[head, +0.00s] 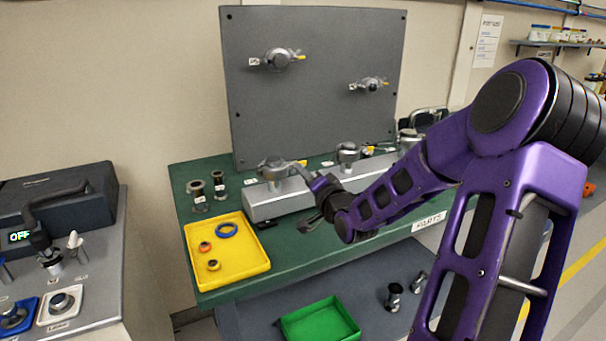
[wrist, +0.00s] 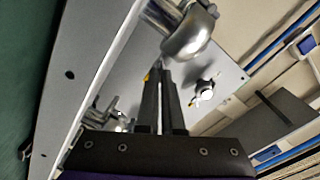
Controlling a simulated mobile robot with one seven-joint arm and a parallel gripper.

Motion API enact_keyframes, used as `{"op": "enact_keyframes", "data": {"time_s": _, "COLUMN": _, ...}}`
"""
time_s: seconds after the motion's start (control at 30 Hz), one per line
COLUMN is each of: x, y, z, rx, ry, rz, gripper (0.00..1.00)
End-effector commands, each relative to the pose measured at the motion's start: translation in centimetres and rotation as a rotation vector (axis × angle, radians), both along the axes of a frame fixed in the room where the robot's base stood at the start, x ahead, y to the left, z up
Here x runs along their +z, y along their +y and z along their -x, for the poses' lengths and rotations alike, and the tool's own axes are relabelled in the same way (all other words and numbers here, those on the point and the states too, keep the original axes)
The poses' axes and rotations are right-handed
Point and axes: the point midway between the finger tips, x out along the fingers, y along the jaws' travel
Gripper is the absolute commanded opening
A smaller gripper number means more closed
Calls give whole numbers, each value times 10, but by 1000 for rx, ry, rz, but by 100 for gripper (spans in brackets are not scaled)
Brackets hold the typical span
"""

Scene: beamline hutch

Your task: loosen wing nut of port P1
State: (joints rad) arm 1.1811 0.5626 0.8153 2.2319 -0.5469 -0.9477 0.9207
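A silver clamped port (head: 273,168) stands at the left end of the grey block on the green bench. Its clamp also fills the top of the wrist view (wrist: 188,38). I take it as port P1, though no label is readable. My gripper (head: 303,172) reaches its right side, where the wing nut sits. In the wrist view the two black fingers (wrist: 160,75) are nearly together, with only a narrow gap. They appear to be closed on the wing nut beside the clamp. The nut is mostly hidden by the fingertips, and a small yellow patch shows beside them.
Two more ports (head: 347,154) (head: 409,138) stand along the block (head: 290,202). A grey upright panel (head: 320,110) behind carries two clamped ports. A yellow tray (head: 240,263) with rings lies front left. A green bin (head: 320,322) sits below. A bench with a controller is at left.

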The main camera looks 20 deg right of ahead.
Motion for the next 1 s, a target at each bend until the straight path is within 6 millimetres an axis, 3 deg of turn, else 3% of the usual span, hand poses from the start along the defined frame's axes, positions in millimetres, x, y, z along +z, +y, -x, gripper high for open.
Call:
{"op": "enact_keyframes", "data": {"time_s": 0.7, "x": 2, "y": 3, "z": -1, "rx": 3, "ry": -20, "rz": 640, "gripper": 0}}
{"op": "enact_keyframes", "data": {"time_s": 1.0, "x": 3, "y": 4, "z": -1, "rx": 1, "ry": -26, "rz": 835, "gripper": 0}}
